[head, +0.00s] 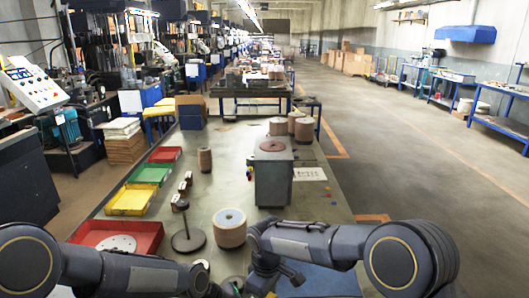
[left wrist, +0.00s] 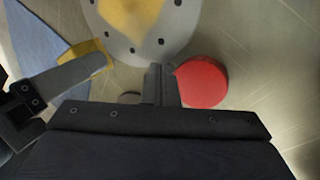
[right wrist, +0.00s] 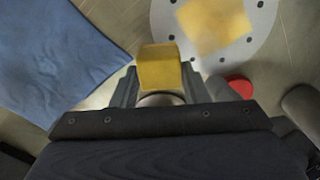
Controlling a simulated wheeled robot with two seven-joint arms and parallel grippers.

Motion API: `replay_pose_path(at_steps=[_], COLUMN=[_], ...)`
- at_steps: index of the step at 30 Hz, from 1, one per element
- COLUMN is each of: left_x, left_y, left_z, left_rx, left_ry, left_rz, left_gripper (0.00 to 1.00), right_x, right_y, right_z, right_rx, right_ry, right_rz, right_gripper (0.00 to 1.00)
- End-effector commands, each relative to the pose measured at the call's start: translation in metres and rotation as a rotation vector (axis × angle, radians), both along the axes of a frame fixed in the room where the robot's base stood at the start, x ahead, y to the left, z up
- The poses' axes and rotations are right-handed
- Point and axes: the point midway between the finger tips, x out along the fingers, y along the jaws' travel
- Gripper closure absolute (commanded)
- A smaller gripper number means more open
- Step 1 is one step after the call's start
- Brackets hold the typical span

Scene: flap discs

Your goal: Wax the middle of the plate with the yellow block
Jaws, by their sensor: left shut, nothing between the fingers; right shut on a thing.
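My right gripper (right wrist: 160,76) is shut on the yellow block (right wrist: 160,66). The block also shows at the plate's lower left edge in the left wrist view (left wrist: 97,57). The round grey plate (right wrist: 258,50) has small dark holes round its rim and a yellow patch (right wrist: 212,24) over its middle. The held block is beside the patch in the picture; its height above the table is unclear. My left gripper (left wrist: 160,72) is shut and empty, near the plate's lower edge in the left wrist view. In the head view my arms hide the plate and block.
A red round thing (left wrist: 202,82) lies by the plate. A blue cloth (right wrist: 55,55) lies left of the block. In the head view, a roll (head: 230,230), a dark spindle stand (head: 187,238), red (head: 148,250), yellow and green trays, and a grey box machine (head: 272,180) stand on the bench.

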Motion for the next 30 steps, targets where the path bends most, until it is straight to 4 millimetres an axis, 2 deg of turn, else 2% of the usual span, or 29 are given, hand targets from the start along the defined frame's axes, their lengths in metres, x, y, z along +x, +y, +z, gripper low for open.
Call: replay_pose_path(at_steps=[15, 30], left_x=[0.0, 0.0], left_y=[0.0, 0.0], left_z=[0.0, 0.004], left_rx=[0.0, 0.0], left_ry=[0.0, -0.001], left_rz=[0.0, 0.0], left_gripper=[1.0, 1.0], right_x=[0.0, 0.0], right_y=[0.0, 0.0], right_z=[0.05, 0.058], right_rx=[0.002, 0.001], right_ry=[-0.001, -0.001], right_rz=[-0.001, 0.0], right_gripper=[0.86, 0.86])
